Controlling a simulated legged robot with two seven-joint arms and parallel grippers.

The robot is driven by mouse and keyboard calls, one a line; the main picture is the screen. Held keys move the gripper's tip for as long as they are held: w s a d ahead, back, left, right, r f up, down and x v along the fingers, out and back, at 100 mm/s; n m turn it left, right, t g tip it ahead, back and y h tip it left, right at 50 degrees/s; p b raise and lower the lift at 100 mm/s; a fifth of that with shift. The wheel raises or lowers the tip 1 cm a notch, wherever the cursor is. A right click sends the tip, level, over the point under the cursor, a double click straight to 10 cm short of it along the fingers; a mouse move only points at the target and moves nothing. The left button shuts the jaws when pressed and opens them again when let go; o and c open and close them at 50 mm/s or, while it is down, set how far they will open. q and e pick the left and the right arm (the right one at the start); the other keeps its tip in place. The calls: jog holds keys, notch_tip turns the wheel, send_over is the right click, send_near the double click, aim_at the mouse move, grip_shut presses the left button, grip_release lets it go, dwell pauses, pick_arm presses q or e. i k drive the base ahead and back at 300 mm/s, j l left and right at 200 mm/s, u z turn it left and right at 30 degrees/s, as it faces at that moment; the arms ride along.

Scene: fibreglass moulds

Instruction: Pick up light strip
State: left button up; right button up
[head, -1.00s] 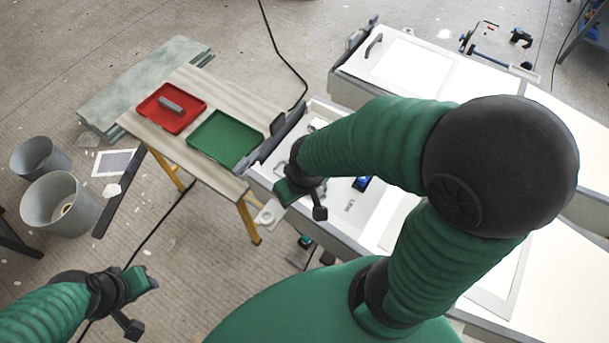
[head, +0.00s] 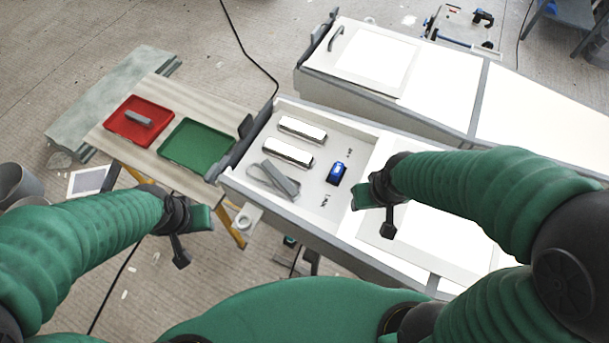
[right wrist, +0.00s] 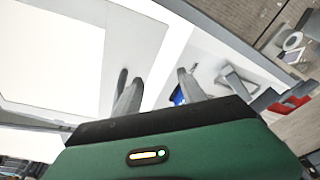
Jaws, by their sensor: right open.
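Two pale bars with bright white tops, which look like light strips, lie side by side in the white recess: the farther light strip (head: 302,130) and the nearer light strip (head: 288,153). My right gripper (head: 368,208) is open and empty, over the white panel to the right of the recess and apart from both strips. Its two spread fingers show in the right wrist view (right wrist: 154,88). My left gripper (head: 192,232) hangs left of the mould, in front of the work table; its jaw opening is not clear.
Grey bars (head: 280,178) and a blue device (head: 336,173) lie in the recess (head: 350,137). A red tray (head: 117,127) holding a grey block (head: 139,118) and an empty green tray (head: 198,145) sit on the wooden table (head: 160,93). A second mould (head: 440,85) stands behind.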

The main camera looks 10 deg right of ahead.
aim_at(269, 169)
jog(key=i+j, duration=0.1)
jog(key=j, duration=0.4)
jog(key=i+j, duration=0.1)
jog(key=j, duration=0.4)
jog(key=j+z, duration=0.1)
jog(key=j, duration=0.4)
jog(key=i, duration=0.05)
